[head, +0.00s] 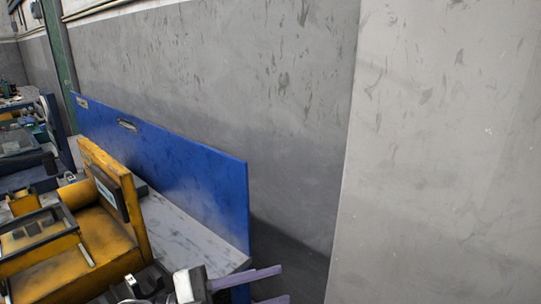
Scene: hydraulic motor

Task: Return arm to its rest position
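My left gripper (280,284) is at the bottom edge of the head view, left of centre. Its two pale purple fingers point right and stand apart, with nothing seen between them. The lower finger is partly cut off by the picture edge. The grey and black wrist is just left of the fingers. My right gripper is not in view. No hydraulic motor can be made out in this view.
A yellow machine or stand (105,230) with dark-framed panels fills the lower left. Behind it is a pale worktop (190,233) with an upright blue panel (185,165). Cluttered benches (20,140) are at far left. Grey walls (230,90) fill the back and right.

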